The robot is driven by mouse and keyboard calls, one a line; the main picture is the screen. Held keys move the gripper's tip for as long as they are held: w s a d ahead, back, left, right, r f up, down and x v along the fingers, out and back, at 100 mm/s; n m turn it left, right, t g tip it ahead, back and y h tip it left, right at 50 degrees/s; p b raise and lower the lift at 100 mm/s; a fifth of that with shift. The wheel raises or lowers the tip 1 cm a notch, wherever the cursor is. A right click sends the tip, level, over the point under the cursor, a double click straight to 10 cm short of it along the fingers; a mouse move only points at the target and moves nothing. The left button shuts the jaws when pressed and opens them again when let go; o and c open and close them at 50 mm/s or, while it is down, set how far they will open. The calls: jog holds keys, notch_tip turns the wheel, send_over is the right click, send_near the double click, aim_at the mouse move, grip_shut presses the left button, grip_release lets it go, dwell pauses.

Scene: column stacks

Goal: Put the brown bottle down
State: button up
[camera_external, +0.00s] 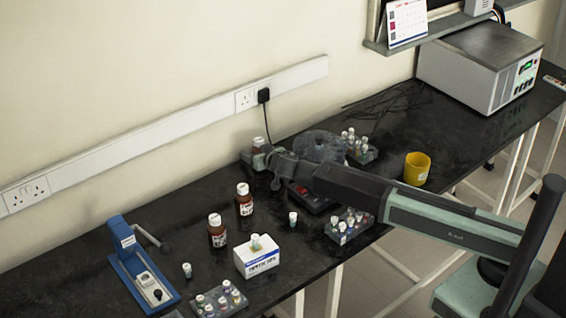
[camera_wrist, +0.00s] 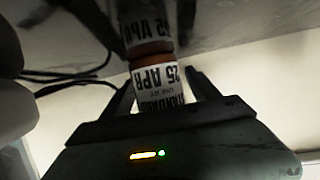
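The brown bottle (camera_wrist: 158,85) with a white "25 APR" label stands between the two fingers of my gripper (camera_wrist: 160,88) in the wrist view. The fingers appear to press on its sides. Its base meets, or nearly meets, its reflection in the shiny black bench; I cannot tell if there is a gap. In the external view its brown side and white cap (camera_external: 258,142) show by the wall, just beyond my gripper (camera_external: 262,158). The gripper and arm hide its lower part there.
Two more brown bottles (camera_external: 245,203) (camera_external: 217,236) stand left of my arm. A white box (camera_external: 257,261), a blue device (camera_external: 138,265), vial racks (camera_external: 220,303) (camera_external: 350,231) and a yellow mug (camera_external: 417,168) share the bench. A cable (camera_external: 267,120) hangs near the bottle. Bare bench lies left.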

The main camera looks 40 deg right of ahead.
jog(key=shift+r, duration=0.25)
jog(key=p+v, duration=0.5)
jog(key=v, duration=0.7)
jog(key=shift+d, duration=0.1)
jog(key=shift+f, duration=0.1)
